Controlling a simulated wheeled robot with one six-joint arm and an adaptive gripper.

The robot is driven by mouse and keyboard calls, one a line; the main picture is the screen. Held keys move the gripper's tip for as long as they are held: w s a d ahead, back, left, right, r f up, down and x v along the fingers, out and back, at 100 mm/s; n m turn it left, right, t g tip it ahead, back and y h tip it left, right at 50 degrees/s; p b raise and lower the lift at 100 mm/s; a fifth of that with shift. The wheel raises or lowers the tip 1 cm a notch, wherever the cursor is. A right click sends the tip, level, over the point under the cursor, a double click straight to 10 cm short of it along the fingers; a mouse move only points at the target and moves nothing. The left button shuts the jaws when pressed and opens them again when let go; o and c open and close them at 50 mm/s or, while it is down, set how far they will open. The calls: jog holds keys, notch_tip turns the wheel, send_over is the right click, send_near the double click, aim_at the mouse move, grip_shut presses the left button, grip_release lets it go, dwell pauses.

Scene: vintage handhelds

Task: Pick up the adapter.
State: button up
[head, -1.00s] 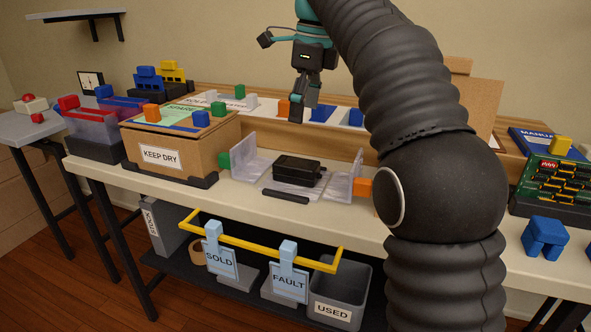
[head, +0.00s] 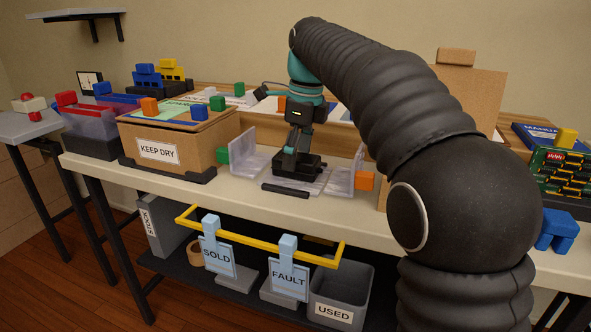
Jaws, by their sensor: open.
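The adapter appears to be the black box (head: 313,168) lying on a clear plate (head: 325,182) on the workbench, between two clear upright panels. My gripper (head: 289,165) points down at the black box from above and overlaps its left and middle part. The gripper is open. Its fingers hide part of the box, and I cannot tell whether they touch it.
Clear panels with a green block (head: 222,156) and an orange block (head: 364,181) flank the plate. A dark bar (head: 285,190) lies in front. The KEEP DRY carton (head: 160,152) stands left. A yellow rail (head: 255,241) hangs below the bench edge.

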aim_at(298, 155)
jog(key=shift+a+f, duration=0.1)
jog(key=shift+f, duration=0.85)
jog(key=c, duration=1.5)
jog(key=shift+r, duration=0.1)
jog(key=shift+r, duration=0.45)
jog(key=r, duration=0.2)
jog(key=r+p, duration=0.1)
jog(key=r, duration=0.1)
jog(key=shift+w+d, duration=0.15)
jog(key=shift+d, duration=0.25)
jog(key=d+r+p, duration=0.1)
jog(key=d+r, duration=0.2)
jog(key=d, duration=0.2)
jog(key=w+d+r+p, duration=0.1)
jog(key=d+r, duration=0.2)
jog(key=d, duration=0.2)
jog(key=shift+w+d, duration=0.15)
jog(key=shift+d, duration=0.25)
